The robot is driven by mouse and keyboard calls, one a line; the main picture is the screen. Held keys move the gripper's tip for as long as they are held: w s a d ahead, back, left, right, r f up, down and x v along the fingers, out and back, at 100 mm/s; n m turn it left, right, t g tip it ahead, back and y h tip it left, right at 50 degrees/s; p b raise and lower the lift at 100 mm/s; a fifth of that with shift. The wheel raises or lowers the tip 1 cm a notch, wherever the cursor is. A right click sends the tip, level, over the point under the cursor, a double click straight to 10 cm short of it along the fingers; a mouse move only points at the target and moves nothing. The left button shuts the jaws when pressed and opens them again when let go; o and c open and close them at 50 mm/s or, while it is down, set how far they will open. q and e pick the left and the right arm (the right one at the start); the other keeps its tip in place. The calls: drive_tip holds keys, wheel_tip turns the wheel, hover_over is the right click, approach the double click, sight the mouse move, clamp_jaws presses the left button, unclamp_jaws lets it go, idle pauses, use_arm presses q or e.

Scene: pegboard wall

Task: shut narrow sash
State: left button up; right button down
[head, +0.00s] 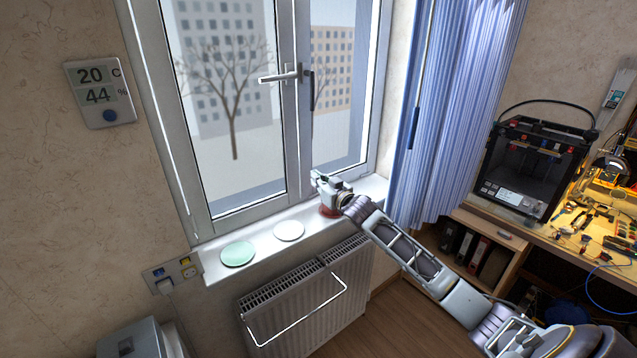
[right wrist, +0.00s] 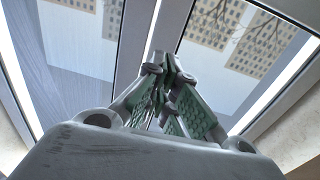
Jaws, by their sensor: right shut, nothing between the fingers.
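The narrow sash (head: 338,165) is the right-hand part of the window, with a dark upright handle (head: 311,92) on its left edge. It looks about flush with the frame; I cannot tell whether a small gap is left. The wide sash (head: 240,208) is on the left, with a silver lever handle (head: 284,76) pointing left. My right gripper (head: 315,178) is by the lower end of the strip where the sashes meet, shut and empty. In the right wrist view its fingertips (right wrist: 174,62) are in front of that strip; contact is unclear. My left gripper is out of view.
On the sill (head: 212,267) lie a green disc (head: 238,254), a white disc (head: 289,230) and a red disc (head: 329,211) under my right gripper. A radiator (head: 310,305) is below. A blue curtain (head: 445,120) hangs right of the window, near my right arm.

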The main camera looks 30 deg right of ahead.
drive_tip(key=shift+s, duration=0.4)
idle(0.4)
